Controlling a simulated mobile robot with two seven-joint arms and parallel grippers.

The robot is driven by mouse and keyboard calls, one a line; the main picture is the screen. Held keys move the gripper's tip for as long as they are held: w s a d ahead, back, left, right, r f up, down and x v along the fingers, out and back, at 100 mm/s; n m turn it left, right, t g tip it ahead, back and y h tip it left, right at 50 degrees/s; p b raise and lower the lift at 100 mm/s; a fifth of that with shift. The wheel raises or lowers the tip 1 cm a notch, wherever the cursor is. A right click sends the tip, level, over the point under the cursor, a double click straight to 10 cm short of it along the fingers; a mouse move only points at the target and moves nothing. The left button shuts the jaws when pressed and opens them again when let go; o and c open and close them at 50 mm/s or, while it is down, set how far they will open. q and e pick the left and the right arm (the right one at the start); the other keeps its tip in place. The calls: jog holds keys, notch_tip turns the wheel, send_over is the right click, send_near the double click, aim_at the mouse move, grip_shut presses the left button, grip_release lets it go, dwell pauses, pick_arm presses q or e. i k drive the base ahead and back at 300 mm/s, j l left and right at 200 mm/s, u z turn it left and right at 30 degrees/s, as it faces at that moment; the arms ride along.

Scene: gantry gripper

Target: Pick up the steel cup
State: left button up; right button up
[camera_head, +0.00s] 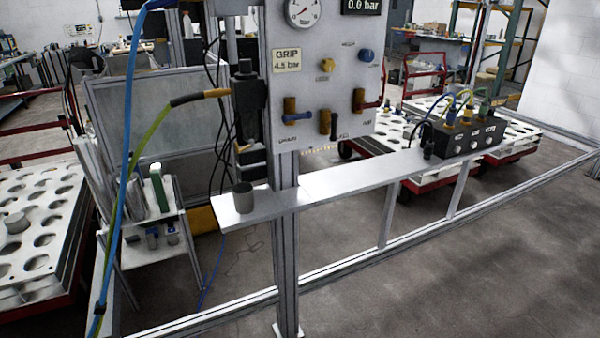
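A small grey metal cup (244,197) stands upright at the left end of a narrow pale shelf (335,186). The shelf runs in front of a metal post below a panel. The cup is in plain view, with nothing touching it from above. Another small light-grey cylinder (16,222) sits on a white perforated tray at the far left. Neither of my grippers is in view.
The grey control panel (320,70) with gauge and valves rises above the shelf. A black unit (248,100) hangs above the cup, with hoses and cables nearby. A black connector box (460,138) stands at the shelf's right end. The shelf's middle is clear.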

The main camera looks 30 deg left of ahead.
aim_at(242, 192)
jog(key=j+u, duration=0.1)
jog(key=u, duration=1.3)
